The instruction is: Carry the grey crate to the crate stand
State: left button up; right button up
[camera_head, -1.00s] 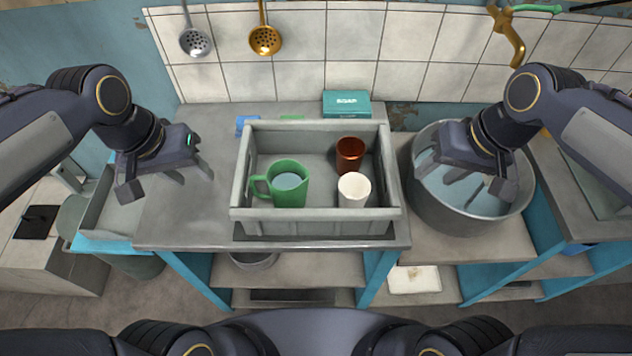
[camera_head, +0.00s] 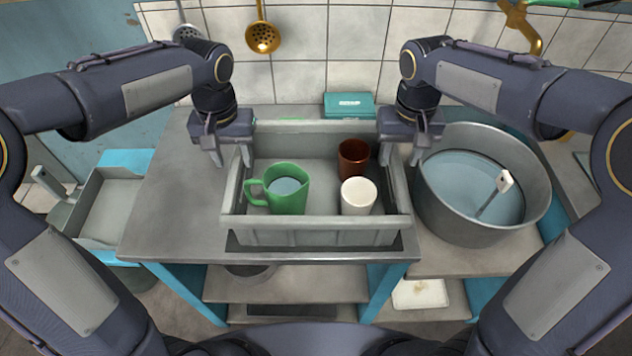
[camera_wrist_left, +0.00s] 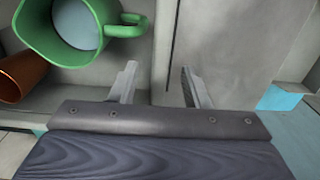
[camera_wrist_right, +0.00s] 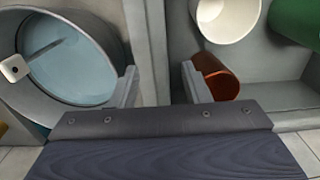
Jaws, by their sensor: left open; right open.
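The grey crate (camera_head: 315,233) sits level on the grey tabletop in the head view. It holds a green mug (camera_head: 287,195) with pale liquid, a red-brown cup (camera_head: 353,157) and a white cup (camera_head: 357,195). My left gripper (camera_head: 231,156) is open at the crate's left wall, which passes between its fingers in the left wrist view (camera_wrist_left: 158,82). My right gripper (camera_head: 402,153) is open at the right wall, which lies between its fingers in the right wrist view (camera_wrist_right: 158,82). Neither is closed on a wall. I cannot tell which surface is the crate stand.
A large metal pot (camera_head: 480,225) of bluish liquid with a utensil stands close right of the crate. A teal soap box (camera_head: 349,105) is behind the crate. Bare tabletop (camera_head: 175,205) lies left of it. Ladles (camera_head: 262,37) hang on the tiled wall.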

aim_at(397, 164)
pick_arm(q)
notch_tip(397, 164, down, 6)
jog(key=shift+r, duration=0.1)
pick_arm(e)
notch_tip(397, 164, down, 6)
jog(key=shift+r, duration=0.1)
pick_arm(q)
grip_shut()
pick_arm(e)
grip_shut()
jog(key=shift+r, duration=0.1)
